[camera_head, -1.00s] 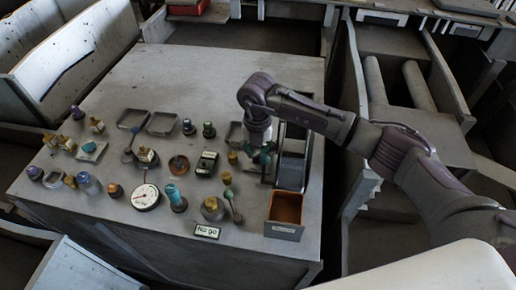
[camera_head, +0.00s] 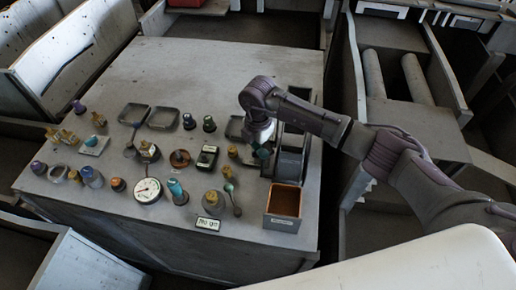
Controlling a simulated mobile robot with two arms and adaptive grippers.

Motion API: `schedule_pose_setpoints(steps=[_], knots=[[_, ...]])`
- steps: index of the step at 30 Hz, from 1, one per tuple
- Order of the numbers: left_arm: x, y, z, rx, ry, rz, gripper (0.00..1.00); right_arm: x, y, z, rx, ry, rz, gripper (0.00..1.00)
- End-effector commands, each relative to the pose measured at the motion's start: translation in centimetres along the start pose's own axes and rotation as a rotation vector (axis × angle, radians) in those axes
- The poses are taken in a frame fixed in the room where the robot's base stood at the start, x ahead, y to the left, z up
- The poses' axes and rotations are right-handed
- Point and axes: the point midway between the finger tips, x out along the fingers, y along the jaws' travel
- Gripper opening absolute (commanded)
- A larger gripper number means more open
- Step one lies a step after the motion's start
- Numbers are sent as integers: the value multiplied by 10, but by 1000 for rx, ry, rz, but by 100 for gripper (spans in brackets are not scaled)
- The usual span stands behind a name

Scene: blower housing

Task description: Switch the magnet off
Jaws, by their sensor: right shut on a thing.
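My right gripper (camera_head: 262,152) reaches down at the right side of the bench, beside a dark upright bin. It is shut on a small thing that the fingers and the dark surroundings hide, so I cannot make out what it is. A white round dial gauge (camera_head: 148,190) lies at the front left of the bench. A small dark block with a brass-coloured top (camera_head: 148,152) stands behind it. I cannot tell for sure which thing is the magnet or how its switch is set. My left gripper is not in view.
An orange-lined bin (camera_head: 284,205) stands at the front right corner, near a "No go" sign (camera_head: 207,223). Several small knobs, shallow trays (camera_head: 162,118) and a dark handheld device (camera_head: 207,157) crowd the front half. The back of the bench (camera_head: 220,70) is clear.

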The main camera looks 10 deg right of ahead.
Motion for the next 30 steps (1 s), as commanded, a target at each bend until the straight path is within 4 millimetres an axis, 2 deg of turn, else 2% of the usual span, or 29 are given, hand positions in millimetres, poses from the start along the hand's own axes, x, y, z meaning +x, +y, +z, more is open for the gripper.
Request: schedule_pose_setpoints(steps=[1, 5, 14, 24, 30], knots=[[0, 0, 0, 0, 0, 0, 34, 0, 1, 0, 0, 0, 2, 34], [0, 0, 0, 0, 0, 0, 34, 0, 1, 0, -1, 0, 4, 14], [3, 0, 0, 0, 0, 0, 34, 1, 2, 0, -26, 0, 7, 13], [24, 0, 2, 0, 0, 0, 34, 2, 2, -1, -348, -1, 9, 14], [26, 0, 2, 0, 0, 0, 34, 1, 2, -2, -425, 2, 8, 14]])
